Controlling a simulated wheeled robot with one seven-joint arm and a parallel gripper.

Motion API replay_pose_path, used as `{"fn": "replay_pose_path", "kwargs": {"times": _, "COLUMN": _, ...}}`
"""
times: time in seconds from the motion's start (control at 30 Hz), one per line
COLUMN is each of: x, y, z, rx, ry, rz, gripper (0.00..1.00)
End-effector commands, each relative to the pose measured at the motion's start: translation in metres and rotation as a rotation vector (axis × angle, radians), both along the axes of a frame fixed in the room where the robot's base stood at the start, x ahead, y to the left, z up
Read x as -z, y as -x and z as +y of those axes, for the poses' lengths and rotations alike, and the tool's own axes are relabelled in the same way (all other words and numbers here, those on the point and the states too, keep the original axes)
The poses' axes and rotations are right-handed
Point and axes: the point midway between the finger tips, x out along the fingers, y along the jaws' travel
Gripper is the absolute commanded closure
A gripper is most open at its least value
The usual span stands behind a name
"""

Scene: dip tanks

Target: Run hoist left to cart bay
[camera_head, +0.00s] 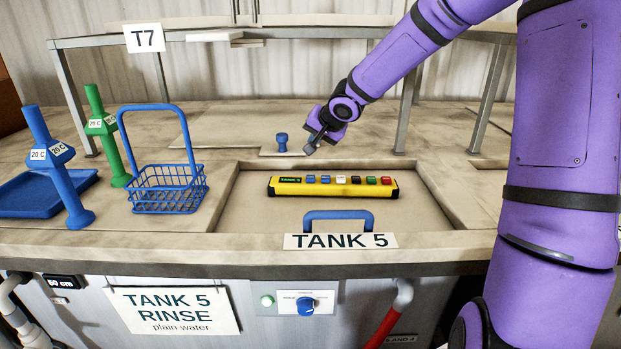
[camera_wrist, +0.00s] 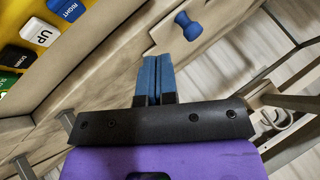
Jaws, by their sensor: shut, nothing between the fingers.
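The yellow hoist control box (camera_head: 290,189) lies on the sunken lid of Tank 5. It carries a dark label and a row of buttons, blue, white, dark, green and red. In the wrist view part of the yellow box (camera_wrist: 47,12) shows at upper left, with a blue button marked RIGHT (camera_wrist: 68,8) and a white button marked UP (camera_wrist: 40,34). The LEFT button cannot be made out. My gripper (camera_head: 310,148) is above the back edge of the recess, behind the box and apart from it. Its blue fingers (camera_wrist: 156,75) are shut and empty. No hoist or cart bay can be identified.
A blue knob (camera_head: 282,142) stands on the deck just left of my gripper. A blue wire basket (camera_head: 165,190) and blue and green stands (camera_head: 106,130) are at left. A blue handle (camera_head: 338,217) rises at the recess front. Grey frame legs (camera_head: 408,85) stand behind.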

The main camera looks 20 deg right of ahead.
Motion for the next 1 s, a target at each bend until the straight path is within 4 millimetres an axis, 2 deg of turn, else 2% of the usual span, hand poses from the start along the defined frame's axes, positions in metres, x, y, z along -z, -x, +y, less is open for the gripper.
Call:
{"fn": "replay_pose_path", "kwargs": {"times": 0.57, "x": -0.006, "y": -0.002, "z": 0.006, "rx": -0.047, "ry": 0.018, "rz": -0.029, "gripper": 1.00}}
{"fn": "replay_pose_path", "kwargs": {"times": 1.0, "x": 0.011, "y": -0.002, "z": 0.009, "rx": -0.052, "ry": 0.018, "rz": -0.022, "gripper": 1.00}}
